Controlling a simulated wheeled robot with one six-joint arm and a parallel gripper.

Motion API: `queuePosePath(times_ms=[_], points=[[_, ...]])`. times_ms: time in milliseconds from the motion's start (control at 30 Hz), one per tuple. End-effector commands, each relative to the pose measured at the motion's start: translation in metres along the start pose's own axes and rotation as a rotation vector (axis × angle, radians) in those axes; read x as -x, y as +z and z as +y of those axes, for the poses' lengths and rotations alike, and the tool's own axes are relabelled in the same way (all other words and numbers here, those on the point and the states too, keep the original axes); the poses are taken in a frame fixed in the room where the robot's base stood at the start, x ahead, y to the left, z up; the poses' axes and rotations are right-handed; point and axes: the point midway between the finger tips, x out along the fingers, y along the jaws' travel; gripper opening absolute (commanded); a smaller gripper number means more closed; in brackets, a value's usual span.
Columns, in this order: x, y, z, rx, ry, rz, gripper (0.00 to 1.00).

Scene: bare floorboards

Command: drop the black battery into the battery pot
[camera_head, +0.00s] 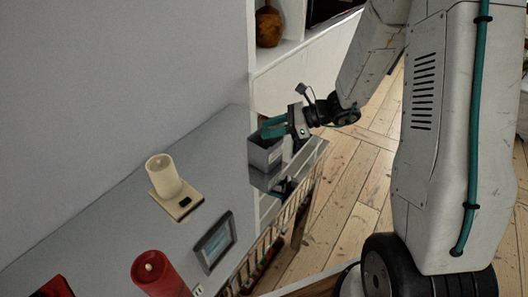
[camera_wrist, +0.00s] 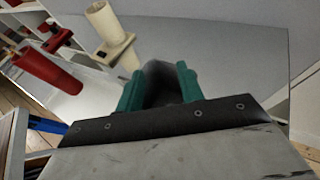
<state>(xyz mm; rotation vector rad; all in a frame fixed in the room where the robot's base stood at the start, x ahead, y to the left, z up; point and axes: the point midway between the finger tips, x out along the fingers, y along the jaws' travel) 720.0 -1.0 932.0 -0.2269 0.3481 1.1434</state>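My gripper (camera_head: 270,128) is at the far end of the grey surface, its teal fingers just over the battery pot (camera_head: 264,155), a small grey open-topped box. In the wrist view, a dark block fills the gap between the two fingers of my gripper (camera_wrist: 160,84). It looks like the black battery (camera_wrist: 161,90), held between them, though its edges are dim. In the head view the battery is not clearly visible. The pot's inside is mostly hidden by the fingers.

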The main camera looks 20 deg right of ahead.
Motion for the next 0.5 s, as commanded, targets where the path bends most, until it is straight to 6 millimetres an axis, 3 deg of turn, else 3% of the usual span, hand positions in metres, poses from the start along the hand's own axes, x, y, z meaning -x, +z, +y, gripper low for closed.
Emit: queuePosePath(times_ms=[233, 500], points=[[0.008, 0.000, -0.001, 0.000, -0.003, 0.000, 0.37], [0.053, 0.000, -0.001, -0.001, -0.005, -0.001, 0.37]])
